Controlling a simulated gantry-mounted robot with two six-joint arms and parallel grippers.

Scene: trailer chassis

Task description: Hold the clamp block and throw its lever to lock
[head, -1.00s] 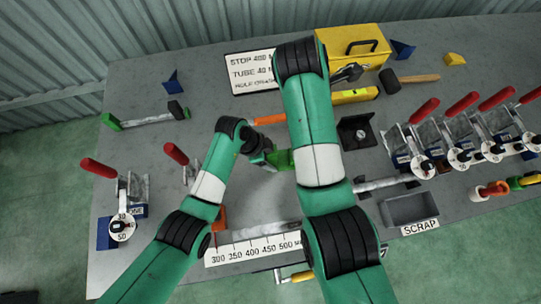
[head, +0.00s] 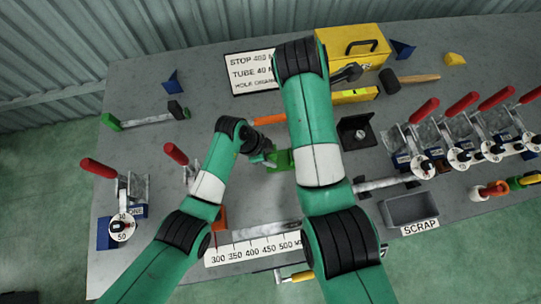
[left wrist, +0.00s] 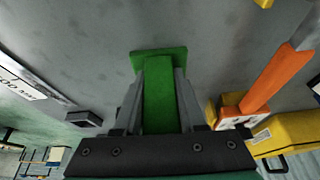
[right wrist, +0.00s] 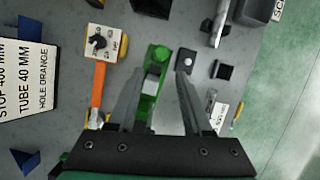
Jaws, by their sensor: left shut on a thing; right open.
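A green block (left wrist: 160,95), apparently the clamp block, is between the fingers of my left gripper (left wrist: 158,92). The left gripper is shut on it, and a wider green end shows past the fingertips. In the head view the green block (head: 282,160) shows beside my left gripper (head: 264,154), just left of my right arm. That gripper is open. I cannot clearly make out the lever or whether the right fingers touch the green part.
An orange handle (right wrist: 97,88) with a pale plate (right wrist: 101,41) lies beside the green part. Red-handled clamps (head: 463,106) stand at the right. A grey scrap tray (head: 410,208), a dark holder (head: 357,132) and a yellow toolbox (head: 352,46) are near my right arm.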

